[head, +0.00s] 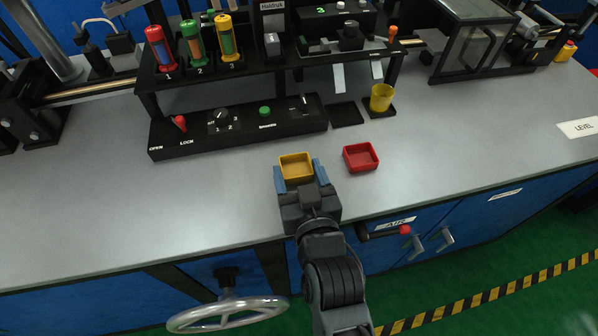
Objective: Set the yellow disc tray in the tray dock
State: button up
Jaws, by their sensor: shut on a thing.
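The yellow disc tray (296,159) is a small, shallow, open square tray. My gripper (298,173) is shut on it, with one blue finger at its left side and one at its right. The tray is at the front part of the grey bench; I cannot tell whether it touches the surface. A flat black square (346,114), which looks like the tray dock, lies farther back and to the right of my gripper. It is empty.
A red square tray (361,157) sits close to the right of my gripper. A yellow cup (381,97) stands on a black pad right of the black square. A black control box (240,127) with knobs lies to the left, below a rack with coloured cylinders (197,48).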

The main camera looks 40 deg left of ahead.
jog(key=shift+f, duration=0.35)
jog(key=o, duration=1)
jog(key=shift+r, duration=0.1)
